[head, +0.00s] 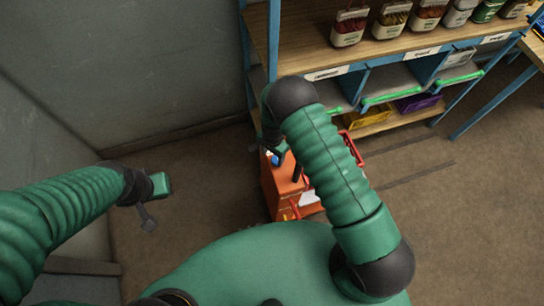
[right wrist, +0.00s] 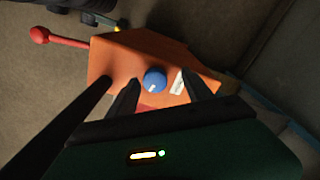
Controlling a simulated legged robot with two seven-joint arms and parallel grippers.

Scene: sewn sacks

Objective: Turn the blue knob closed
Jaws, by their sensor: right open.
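The blue knob (right wrist: 155,80) sits on the face of an orange box (right wrist: 117,55) in the right wrist view, with a white label (right wrist: 179,82) beside it. In the head view the knob (head: 275,159) shows small at the top of the orange box (head: 270,186), partly hidden by my right arm. My right gripper (right wrist: 165,90) is open, its dark fingers on either side of the knob in the picture; whether they touch it I cannot tell. My left gripper (head: 150,205) is at the left, apart from the box; its fingers are too small to read.
A blue-framed shelf (head: 390,48) with jars (head: 349,27) on top stands behind the box. Yellow (head: 367,117) and purple (head: 417,102) bins sit lower down. A red lever (right wrist: 60,38) sticks out from the box. Brown floor (head: 430,210) is open at the right.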

